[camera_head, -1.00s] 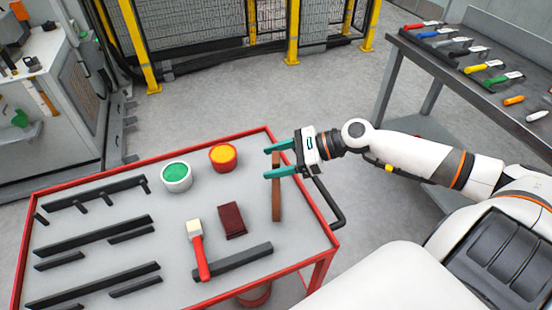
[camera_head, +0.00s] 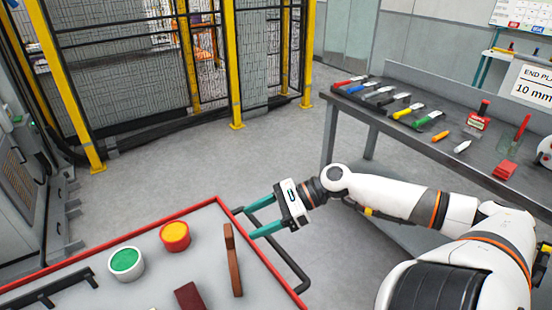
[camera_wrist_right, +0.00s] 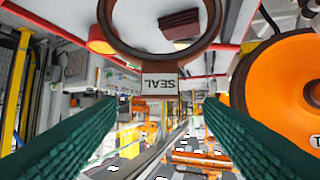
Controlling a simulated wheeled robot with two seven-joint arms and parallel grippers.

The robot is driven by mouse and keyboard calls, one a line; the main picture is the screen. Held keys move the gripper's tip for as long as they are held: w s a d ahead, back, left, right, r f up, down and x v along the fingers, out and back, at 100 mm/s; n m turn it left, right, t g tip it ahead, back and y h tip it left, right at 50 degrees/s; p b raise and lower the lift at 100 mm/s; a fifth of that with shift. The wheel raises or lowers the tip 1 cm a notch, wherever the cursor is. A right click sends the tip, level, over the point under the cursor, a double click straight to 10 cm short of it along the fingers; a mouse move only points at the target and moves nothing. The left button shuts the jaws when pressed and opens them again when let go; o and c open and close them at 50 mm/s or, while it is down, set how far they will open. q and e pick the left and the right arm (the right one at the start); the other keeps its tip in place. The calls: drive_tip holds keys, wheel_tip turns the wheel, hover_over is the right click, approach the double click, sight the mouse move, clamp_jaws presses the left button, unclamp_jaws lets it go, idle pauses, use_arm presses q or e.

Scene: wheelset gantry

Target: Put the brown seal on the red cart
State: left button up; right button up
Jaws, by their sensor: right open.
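The brown seal (camera_head: 233,262) is on the grey top of the red cart (camera_head: 285,284), near its right rim. It shows edge-on there as a thin upright band. In the right wrist view the seal (camera_wrist_right: 213,30) is a brown ring with a white "SEAL" label, just ahead of the fingers. My right gripper (camera_head: 262,218) is open and empty, with its teal fingers above the cart's right rim, pointing left. The fingers are apart from the seal, to its upper right. My left gripper is not in view.
A green-topped white pot (camera_head: 126,262), a yellow-topped red pot (camera_head: 175,236) and a dark red block (camera_head: 188,298) are on the cart. The cart's black handle (camera_head: 285,262) is below my right arm. A grey bench (camera_head: 395,128) with tools stands at the right.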

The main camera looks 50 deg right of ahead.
drive_tip(key=shift+v, duration=2.2)
drive_tip(key=s+d+f+n+h, duration=0.15)
drive_tip(key=d+f+h, duration=0.35)
drive_tip(key=f, duration=0.7)
drive_tip(key=s+d+f+h, duration=0.2)
drive_tip(key=d+f, duration=0.5)
drive_tip(key=f, duration=0.4)
drive_tip(key=s+f+n+g+h, duration=0.1)
drive_tip(key=s+f+n+h, duration=0.1)
drive_tip(key=s+f, duration=0.35)
drive_tip(key=s+f+n+g+h, duration=0.1)
drive_tip(key=s+f+n, duration=0.1)
drive_tip(key=f, duration=0.7)
drive_tip(key=s+a+f+n+g+h, duration=0.1)
drive_tip(key=s+a+f+n+g, duration=0.1)
drive_tip(key=s+a+f+n, duration=0.5)
drive_tip(key=s+a+f+n+g+h, duration=0.1)
drive_tip(key=s+a+f+n, duration=0.1)
drive_tip(key=s+f, duration=0.55)
drive_tip(key=s+a+f+n, duration=0.3)
drive_tip(key=a+n, duration=0.3)
drive_tip(key=a, duration=0.2)
drive_tip(key=s+a+f+n+g, duration=0.1)
drive_tip(key=s+a+f+n, duration=0.2)
drive_tip(key=a+n, duration=0.4)
drive_tip(key=shift+a+f+y, duration=0.4)
drive_tip(key=shift+a+f, duration=0.45)
drive_tip(key=shift+a, duration=0.2)
